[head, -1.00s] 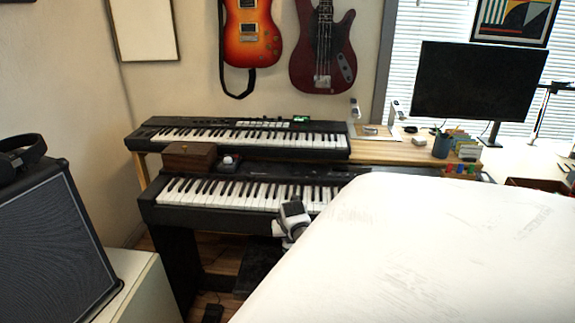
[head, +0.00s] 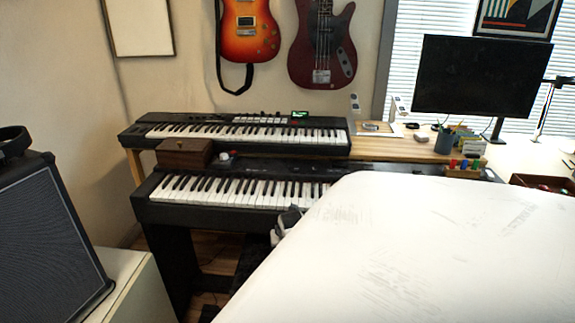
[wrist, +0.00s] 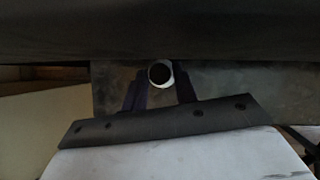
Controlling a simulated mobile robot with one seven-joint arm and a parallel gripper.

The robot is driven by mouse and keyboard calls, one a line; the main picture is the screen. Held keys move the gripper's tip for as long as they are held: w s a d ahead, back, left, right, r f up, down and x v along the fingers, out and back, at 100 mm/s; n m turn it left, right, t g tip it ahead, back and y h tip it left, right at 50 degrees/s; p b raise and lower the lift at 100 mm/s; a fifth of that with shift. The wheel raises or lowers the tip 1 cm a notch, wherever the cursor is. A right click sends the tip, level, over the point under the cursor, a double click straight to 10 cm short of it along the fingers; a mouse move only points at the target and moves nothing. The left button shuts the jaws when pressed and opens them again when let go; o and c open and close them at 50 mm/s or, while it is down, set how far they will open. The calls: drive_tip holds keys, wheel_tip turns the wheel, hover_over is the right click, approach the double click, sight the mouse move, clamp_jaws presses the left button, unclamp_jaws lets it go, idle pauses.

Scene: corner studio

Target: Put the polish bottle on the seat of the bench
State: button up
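My gripper (wrist: 161,82) has its two dark fingers on either side of a small round thing with a pale rim, which I take to be the polish bottle (wrist: 160,73) seen end on. It fills the space between the fingertips. In the head view only a grey part of my wrist shows, beside the lower keyboard; the fingers and bottle are hidden behind my white body. The bench (head: 250,265) is a dark shape below the lower keyboard, mostly hidden. A dim grey surface, possibly its seat, lies behind the fingers in the wrist view (wrist: 235,90).
The lower keyboard (head: 240,190) stands just behind the bench, with a wooden box (head: 184,153) on it. A second keyboard (head: 240,131) is behind. A speaker (head: 45,240) on a pale cabinet (head: 125,280) stands left. The desk with a monitor (head: 478,76) is at right.

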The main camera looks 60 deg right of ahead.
drive_tip(key=shift+o, duration=1.4)
drive_tip(key=shift+r, duration=0.3)
drive_tip(key=v, duration=1.1)
drive_tip(key=shift+a+r, duration=0.15)
drive_tip(key=shift+r, duration=0.15)
drive_tip(key=shift+s, duration=0.1)
